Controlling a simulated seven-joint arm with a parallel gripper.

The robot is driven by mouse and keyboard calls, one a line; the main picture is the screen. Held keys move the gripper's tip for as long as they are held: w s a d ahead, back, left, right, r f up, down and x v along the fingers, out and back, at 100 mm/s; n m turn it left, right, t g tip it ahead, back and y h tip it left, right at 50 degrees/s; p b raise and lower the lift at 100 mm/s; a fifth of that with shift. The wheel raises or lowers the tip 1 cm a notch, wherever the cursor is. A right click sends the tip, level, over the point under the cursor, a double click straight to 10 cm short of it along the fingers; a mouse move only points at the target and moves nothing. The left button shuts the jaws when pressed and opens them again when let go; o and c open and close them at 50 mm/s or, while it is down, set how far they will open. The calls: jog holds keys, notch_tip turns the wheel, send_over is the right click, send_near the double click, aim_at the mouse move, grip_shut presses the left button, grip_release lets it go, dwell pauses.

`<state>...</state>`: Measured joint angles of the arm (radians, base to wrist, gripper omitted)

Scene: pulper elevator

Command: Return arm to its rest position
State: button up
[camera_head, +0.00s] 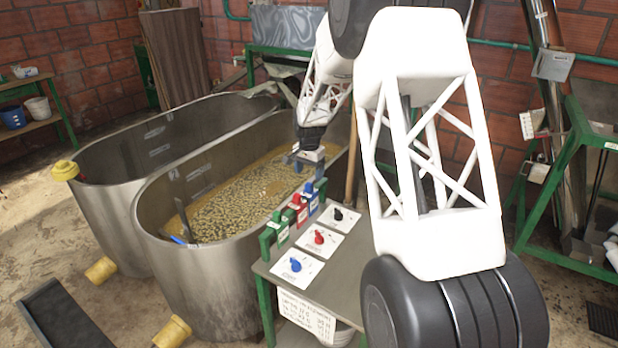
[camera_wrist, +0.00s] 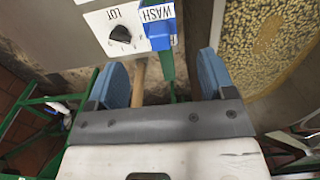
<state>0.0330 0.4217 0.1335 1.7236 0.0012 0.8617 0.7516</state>
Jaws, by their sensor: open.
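My gripper (camera_head: 307,165) is in the head view, pointing down over the back edge of the small table (camera_head: 345,262), beside the near tank. Its two blue fingers also show in the wrist view (camera_wrist: 162,80), spread apart with nothing held between them. A blue block labelled WASH (camera_wrist: 160,32) lies just beyond the fingertips in the wrist view, apart from them. The blue block also shows in the head view (camera_head: 321,187), close below my gripper at the back end of a row of coloured pieces.
Red (camera_head: 301,203) and green (camera_head: 282,226) pieces stand along the table edge. Panels with black (camera_head: 338,215), red (camera_head: 319,238) and blue (camera_head: 295,265) knobs lie beside them. The near metal tank (camera_head: 175,270) holds bean-like grains. A green-framed stand (camera_head: 560,185) is at right.

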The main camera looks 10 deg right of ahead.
jog(key=shift+r, duration=0.1)
dwell(0.3)
jog(key=shift+s+r, duration=0.35)
jog(key=s+a+r+n+t, duration=0.1)
jog(key=s+r+n, duration=0.1)
jog(key=s+r, duration=0.9)
jog(key=s+a+r+n, duration=0.15)
jog(key=s+r, duration=0.55)
jog(key=s, duration=0.8)
jog(key=s+n+t, duration=0.1)
jog(key=s+n, duration=0.4)
jog(key=s, duration=2.5)
jog(key=shift+t, duration=0.3)
